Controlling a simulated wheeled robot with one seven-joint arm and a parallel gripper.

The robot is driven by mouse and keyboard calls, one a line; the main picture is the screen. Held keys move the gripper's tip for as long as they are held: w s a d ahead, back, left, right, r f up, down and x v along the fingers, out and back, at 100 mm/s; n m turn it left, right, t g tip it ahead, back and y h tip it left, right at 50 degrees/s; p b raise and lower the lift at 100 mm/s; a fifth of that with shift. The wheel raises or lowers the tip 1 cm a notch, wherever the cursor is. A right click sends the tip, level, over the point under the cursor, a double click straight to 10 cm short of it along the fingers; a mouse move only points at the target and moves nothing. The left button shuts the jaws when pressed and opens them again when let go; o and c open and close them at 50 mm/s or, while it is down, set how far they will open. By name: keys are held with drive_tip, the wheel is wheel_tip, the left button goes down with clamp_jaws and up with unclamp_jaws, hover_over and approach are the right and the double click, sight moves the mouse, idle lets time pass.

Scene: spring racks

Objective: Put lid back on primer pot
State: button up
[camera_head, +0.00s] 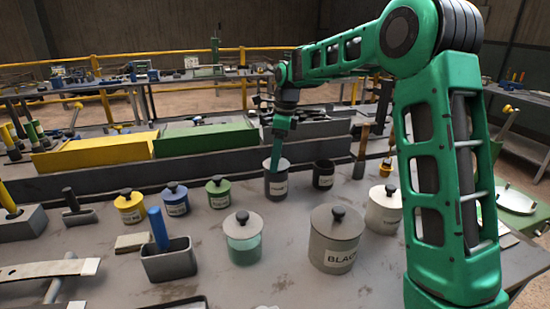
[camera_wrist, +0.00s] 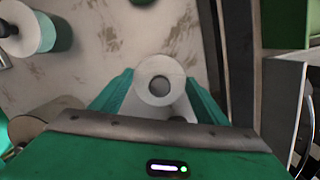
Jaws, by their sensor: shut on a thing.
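The fingers partly hide the pot's top in the head view. I cannot tell whether the lid is seated or held just above the rim.
A small dark pot (camera_head: 323,178) stands close on the right. A green pot (camera_head: 218,193) is to the left; a teal pot (camera_head: 243,248), BLACK pot (camera_head: 336,245) and white pot (camera_head: 383,213) stand nearer. A grey rack (camera_head: 110,180) runs behind.

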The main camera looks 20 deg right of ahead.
drive_tip(key=o, duration=1.4)
drive_tip(key=shift+r, duration=3.55)
clamp_jaws()
drive_tip(key=shift+f, duration=2.15)
drive_tip(key=shift+r, duration=0.1)
